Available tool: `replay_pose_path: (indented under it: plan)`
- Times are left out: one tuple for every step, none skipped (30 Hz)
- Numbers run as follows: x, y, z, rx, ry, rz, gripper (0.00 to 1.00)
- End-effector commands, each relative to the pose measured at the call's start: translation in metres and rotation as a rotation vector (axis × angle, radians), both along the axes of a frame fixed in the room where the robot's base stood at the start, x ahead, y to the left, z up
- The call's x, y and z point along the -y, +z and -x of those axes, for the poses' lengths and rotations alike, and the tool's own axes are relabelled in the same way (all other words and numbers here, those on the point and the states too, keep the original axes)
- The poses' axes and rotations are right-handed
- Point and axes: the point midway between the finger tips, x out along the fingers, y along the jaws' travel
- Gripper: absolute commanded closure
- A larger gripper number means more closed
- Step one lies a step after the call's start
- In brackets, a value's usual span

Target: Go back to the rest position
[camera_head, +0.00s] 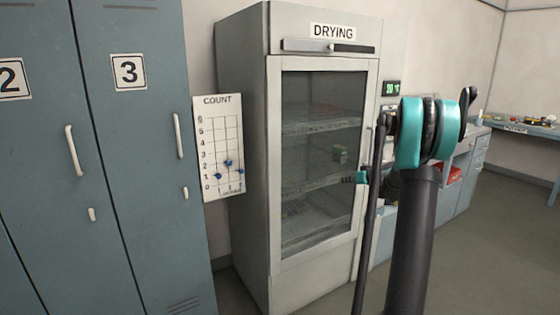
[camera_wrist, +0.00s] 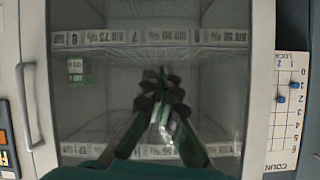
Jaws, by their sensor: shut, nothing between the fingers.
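My gripper (camera_wrist: 162,85) shows in the wrist view with its dark fingertips together and nothing between them. It points toward the glass front of the drying cabinet (camera_wrist: 110,20), whose labels appear upside down there. In the head view my arm stands in front of the cabinet's right side. A small dark and teal end piece, which seems to be my gripper (camera_head: 349,179), shows by the right edge of the glass. The cabinet (camera_head: 240,150) is white with a DRYING sign, and its door is shut. I cannot tell the exact gap between the fingers and the glass.
A small green and white item (camera_head: 340,154) stands on a shelf inside the cabinet. A COUNT board (camera_head: 207,135) with blue markers hangs left of it, beside blue-grey lockers (camera_head: 60,150). A bench (camera_head: 545,131) with small items stands far right. Open floor (camera_head: 490,250) lies at the right.

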Motion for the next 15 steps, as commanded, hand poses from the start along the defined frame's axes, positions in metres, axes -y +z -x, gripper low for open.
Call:
replay_pose_path:
  plan:
    - [-0.019, 0.0, 0.023, -0.042, 0.009, 0.008, 1.0]
    - [-0.027, -0.001, 0.035, -0.068, 0.009, 0.014, 1.0]
    - [-0.038, -0.002, 0.052, -0.103, 0.008, 0.02, 1.0]
    - [-0.046, -0.004, 0.065, -0.128, 0.008, 0.026, 1.0]
    - [-0.054, -0.006, 0.078, -0.154, 0.006, 0.032, 1.0]
    - [-0.063, -0.008, 0.096, -0.187, 0.003, 0.041, 1.0]
    - [-0.07, -0.011, 0.11, -0.212, 0.0, 0.049, 1.0]
    - [-0.076, -0.013, 0.124, -0.236, -0.005, 0.056, 1.0]
    - [-0.083, -0.017, 0.143, -0.268, -0.011, 0.066, 1.0]
    - [-0.089, -0.019, 0.157, -0.292, -0.016, 0.075, 1.0]
    - [-0.093, -0.022, 0.172, -0.316, -0.023, 0.083, 1.0]
    - [-0.099, -0.027, 0.191, -0.345, -0.033, 0.096, 1.0]
    - [-0.103, -0.03, 0.206, -0.367, -0.041, 0.106, 1.0]
    - [-0.106, -0.034, 0.221, -0.389, -0.051, 0.115, 1.0]
    - [-0.11, -0.039, 0.241, -0.417, -0.063, 0.129, 1.0]
